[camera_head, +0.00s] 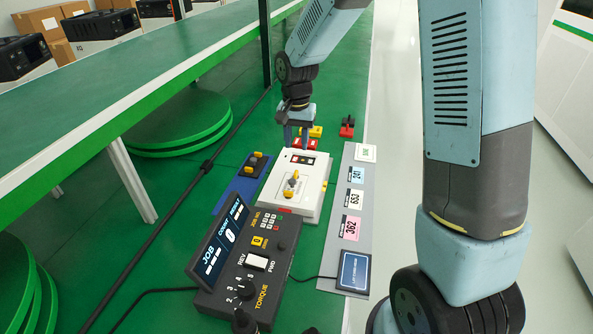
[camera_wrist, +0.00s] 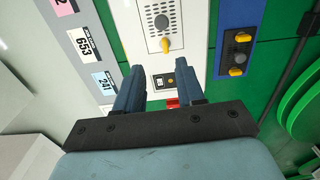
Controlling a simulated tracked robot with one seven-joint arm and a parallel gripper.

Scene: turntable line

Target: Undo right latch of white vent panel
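The white vent panel (camera_head: 312,190) lies on the green surface in the head view; it also shows in the wrist view (camera_wrist: 134,28). A grey round part with a yellow lever (camera_head: 291,183) sits on it, and the lever also shows in the wrist view (camera_wrist: 165,45). Dark insets (camera_head: 303,159) lie at its far end. I cannot tell which part is the right latch. My gripper (camera_head: 295,136) is above the panel's far end, pointing down. In the wrist view its two blue fingers (camera_wrist: 160,80) are apart with nothing held between them.
A blue plate (camera_head: 243,183) with grey and yellow parts lies left of the panel. A grey strip (camera_head: 348,185) with number labels lies right. A control box (camera_head: 245,265) stands in front. Red blocks (camera_head: 304,143) lie beyond the panel. A green-topped bench (camera_head: 100,95) runs along the left.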

